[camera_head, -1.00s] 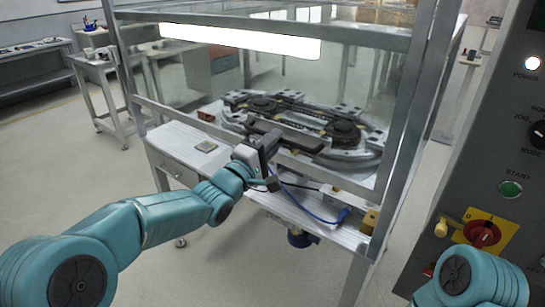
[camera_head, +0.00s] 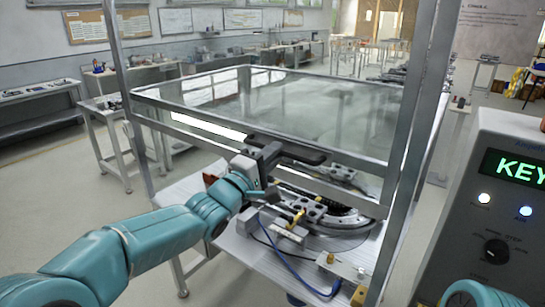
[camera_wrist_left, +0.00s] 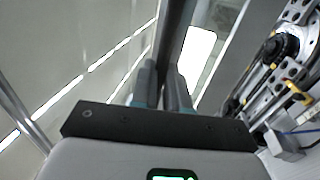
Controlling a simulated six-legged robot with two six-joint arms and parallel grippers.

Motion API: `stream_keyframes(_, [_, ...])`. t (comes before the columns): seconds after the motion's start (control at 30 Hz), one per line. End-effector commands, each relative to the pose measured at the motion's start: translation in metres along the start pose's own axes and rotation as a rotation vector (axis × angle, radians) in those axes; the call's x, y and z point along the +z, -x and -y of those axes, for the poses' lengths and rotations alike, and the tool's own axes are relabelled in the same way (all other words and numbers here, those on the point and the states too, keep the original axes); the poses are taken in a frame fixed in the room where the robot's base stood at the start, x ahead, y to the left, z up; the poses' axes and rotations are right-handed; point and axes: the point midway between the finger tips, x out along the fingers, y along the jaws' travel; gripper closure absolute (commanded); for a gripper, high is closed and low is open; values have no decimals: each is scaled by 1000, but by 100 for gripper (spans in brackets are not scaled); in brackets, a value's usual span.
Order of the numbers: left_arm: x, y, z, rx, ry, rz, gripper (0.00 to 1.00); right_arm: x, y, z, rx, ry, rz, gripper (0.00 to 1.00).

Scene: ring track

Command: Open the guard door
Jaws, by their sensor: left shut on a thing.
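The guard door (camera_head: 180,117) is a clear panel with a metal frame on the front of the enclosure. Its lower part stands raised above the bench, leaving a gap over the ring track. A dark bar handle (camera_head: 300,152) runs along its lower frame. My left gripper (camera_head: 265,160) is shut on this handle. In the left wrist view, the two fingers of my left gripper (camera_wrist_left: 164,88) close around the dark bar (camera_wrist_left: 178,40). My right gripper is out of view; only a teal piece of my right arm shows at the lower right.
The ring track (camera_head: 345,215) lies on the bench, with blue cable and small fittings at its front. A metal post (camera_head: 410,150) stands right of the door. A grey control panel (camera_head: 500,215) with a lit display stands at the right. Open floor lies left.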

Motion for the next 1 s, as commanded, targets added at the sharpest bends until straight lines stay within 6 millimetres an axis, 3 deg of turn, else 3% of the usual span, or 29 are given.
stream_keyframes(0.37, [0,0,-3,3,0,-1,100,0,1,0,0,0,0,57])
stream_keyframes(0.4, [0,0,-3,3,0,-1,76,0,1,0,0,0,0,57])
stream_keyframes(0.47, [0,0,-3,3,0,-1,60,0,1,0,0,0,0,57])
stream_keyframes(0.8, [0,3,-1,1,0,0,60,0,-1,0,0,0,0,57])
stream_keyframes(1.0, [-1,39,2,1,-1,-2,60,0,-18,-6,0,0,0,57])
